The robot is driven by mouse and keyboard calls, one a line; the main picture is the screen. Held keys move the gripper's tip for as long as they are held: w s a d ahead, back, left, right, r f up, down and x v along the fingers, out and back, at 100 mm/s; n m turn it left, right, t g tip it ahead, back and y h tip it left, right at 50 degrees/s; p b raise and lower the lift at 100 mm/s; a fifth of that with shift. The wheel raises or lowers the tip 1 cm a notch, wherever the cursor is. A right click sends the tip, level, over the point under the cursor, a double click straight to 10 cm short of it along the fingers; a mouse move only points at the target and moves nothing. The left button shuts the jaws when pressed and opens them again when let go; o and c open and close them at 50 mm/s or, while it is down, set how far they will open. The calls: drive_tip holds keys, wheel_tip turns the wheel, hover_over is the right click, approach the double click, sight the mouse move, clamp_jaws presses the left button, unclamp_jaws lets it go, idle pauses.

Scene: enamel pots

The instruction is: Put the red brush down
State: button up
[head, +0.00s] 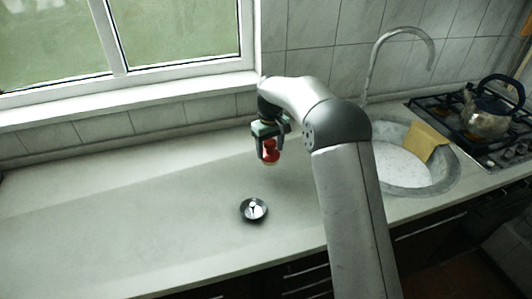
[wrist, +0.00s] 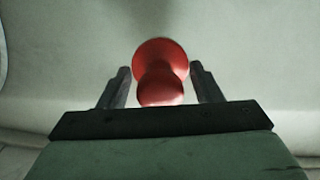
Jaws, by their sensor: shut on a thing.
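My gripper (head: 269,147) is at the end of my arm above the counter, in the middle of the head view, with its fingers pointing down. It is shut on the red brush (head: 270,156), which shows as a small rounded red shape between the fingers. In the wrist view the red brush (wrist: 161,62) has a round, wider far end and a rounded near end, between the two dark fingers of my gripper (wrist: 161,82). The head view is too small to tell whether the brush touches the counter.
A small dark round dish with a shiny middle (head: 253,210) sits on the pale counter (head: 130,215), nearer the front edge. The counter's left side is clear.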

sight(266, 150)
drive_tip(key=f, duration=0.1)
drive_tip(key=w+a, duration=0.1)
drive_tip(key=f, duration=0.1)
drive_tip(key=shift+w+a+f+p, duration=0.25)
drive_tip(key=shift+w+f+p, duration=0.05)
drive_tip(key=shift+f, duration=1.45)
drive_tip(key=shift+f, duration=0.1)
drive_tip(key=shift+f, duration=0.15)
drive_tip(key=o, duration=1)
